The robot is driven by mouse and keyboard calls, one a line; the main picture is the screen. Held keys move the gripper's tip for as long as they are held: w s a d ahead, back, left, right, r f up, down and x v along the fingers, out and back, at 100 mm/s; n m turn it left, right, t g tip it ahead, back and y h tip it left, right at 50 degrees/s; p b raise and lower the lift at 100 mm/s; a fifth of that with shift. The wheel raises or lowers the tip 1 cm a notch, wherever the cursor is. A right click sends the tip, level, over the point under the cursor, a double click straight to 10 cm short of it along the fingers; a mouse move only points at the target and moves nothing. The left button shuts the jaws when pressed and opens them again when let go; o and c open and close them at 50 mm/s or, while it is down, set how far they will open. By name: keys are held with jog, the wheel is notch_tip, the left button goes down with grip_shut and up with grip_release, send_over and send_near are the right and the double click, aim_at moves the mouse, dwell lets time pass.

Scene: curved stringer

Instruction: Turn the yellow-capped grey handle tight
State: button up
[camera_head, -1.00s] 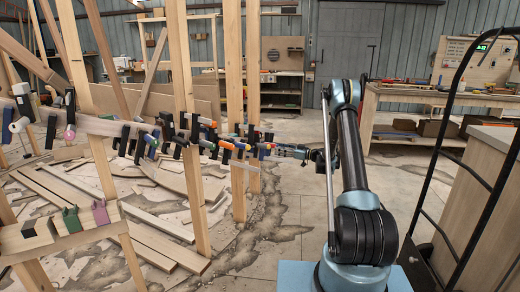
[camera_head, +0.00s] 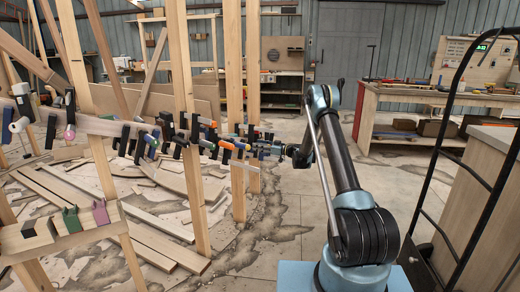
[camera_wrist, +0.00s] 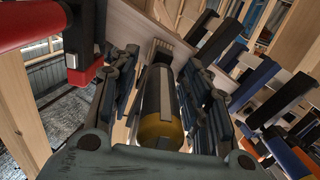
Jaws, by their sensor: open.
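The grey handle with its yellow cap (camera_wrist: 158,110) is in the middle of the wrist view, cap end toward me. My gripper (camera_wrist: 163,95) is open, with one finger on each side of the handle. Gaps seem to show between fingers and handle; I cannot tell whether either touches. In the head view my gripper (camera_head: 268,149) is at the right end of the row of clamps, and I cannot make out the handle there.
A red-handled clamp (camera_wrist: 85,60) is close to my left finger in the wrist view. Several dark, blue and orange clamps (camera_wrist: 265,85) crowd the right side. Wooden posts (camera_head: 233,100) stand behind the clamps. A black-framed cart (camera_head: 440,150) stands at right.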

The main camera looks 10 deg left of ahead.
jog(key=shift+c, duration=0.3)
grip_shut()
jog(key=shift+d, duration=0.1)
